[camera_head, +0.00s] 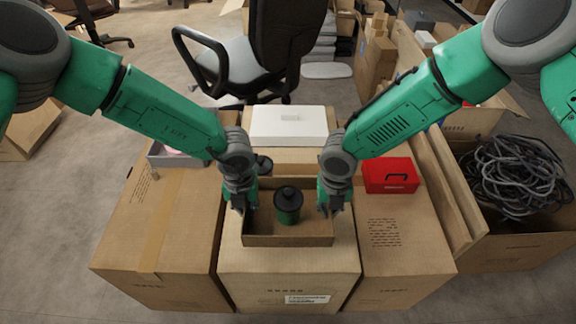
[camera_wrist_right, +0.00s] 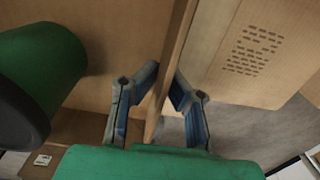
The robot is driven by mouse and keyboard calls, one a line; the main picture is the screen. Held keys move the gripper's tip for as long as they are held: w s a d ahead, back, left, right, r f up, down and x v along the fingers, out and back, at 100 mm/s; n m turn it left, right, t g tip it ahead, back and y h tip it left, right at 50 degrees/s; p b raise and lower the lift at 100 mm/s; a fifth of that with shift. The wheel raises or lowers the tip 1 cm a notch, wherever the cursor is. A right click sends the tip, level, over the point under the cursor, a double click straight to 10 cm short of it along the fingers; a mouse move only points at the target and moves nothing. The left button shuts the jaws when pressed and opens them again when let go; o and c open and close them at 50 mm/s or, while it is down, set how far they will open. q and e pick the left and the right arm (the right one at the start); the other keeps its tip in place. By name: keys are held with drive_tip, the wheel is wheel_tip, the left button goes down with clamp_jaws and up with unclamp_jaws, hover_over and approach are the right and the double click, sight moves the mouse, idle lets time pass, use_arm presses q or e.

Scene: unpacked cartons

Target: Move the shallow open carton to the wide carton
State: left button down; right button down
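The shallow open carton (camera_head: 288,240) is over the top of the middle closed carton (camera_head: 290,265), with a dark green canister (camera_head: 288,207) standing inside. My left gripper (camera_head: 241,208) straddles its left wall, with a similar finger gap to the right one. My right gripper (camera_head: 333,208) is at its right wall. In the right wrist view, the right gripper (camera_wrist_right: 167,75) has its fingertips against both faces of that wall (camera_wrist_right: 178,40). The canister (camera_wrist_right: 45,75) shows at left there. Which closed carton is the wide one is unclear. I cannot tell whether the shallow carton touches the carton below.
A left carton (camera_head: 185,225) bears a grey tray (camera_head: 175,157); a right carton (camera_head: 405,245) bears a red box (camera_head: 390,175). A white box (camera_head: 290,125) lies behind. An open carton of black cable (camera_head: 515,175) stands far right. The left carton's front top is bare.

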sight(249, 219)
use_arm(q)
drive_tip(key=shift+f, duration=0.1)
use_arm(e)
drive_tip(key=shift+d+f, duration=0.1)
